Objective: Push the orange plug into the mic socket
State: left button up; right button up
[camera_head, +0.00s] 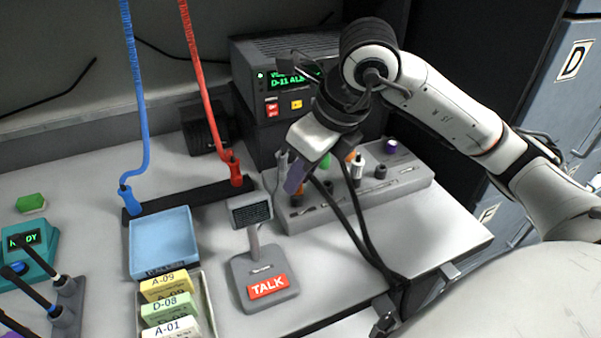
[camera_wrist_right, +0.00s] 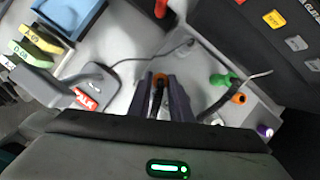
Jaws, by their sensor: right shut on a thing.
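My right gripper (camera_head: 292,186) reaches in from the right and points down over the left end of the grey socket box (camera_head: 405,185). In the right wrist view, its fingers (camera_wrist_right: 162,90) are shut on a dark-bodied plug with an orange part, the orange plug (camera_wrist_right: 160,77). In the head view the fingers hide most of this plug. The mic socket cannot be made out clearly; the left end of the box lies under and behind the fingers. I cannot tell whether the plug touches the box.
Green (camera_wrist_right: 222,79), orange (camera_wrist_right: 239,98) and purple (camera_wrist_right: 265,131) pieces stand on the box. The desk microphone (camera_head: 251,210) with a TALK base is close left of my gripper. A dark radio unit (camera_head: 247,92) stands behind. Black cables (camera_head: 350,225) hang in front of the box.

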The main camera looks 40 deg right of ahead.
jog(key=shift+f+b, duration=0.3)
jog(key=shift+b, duration=0.1)
dwell(0.5)
jog(key=o, duration=0.9)
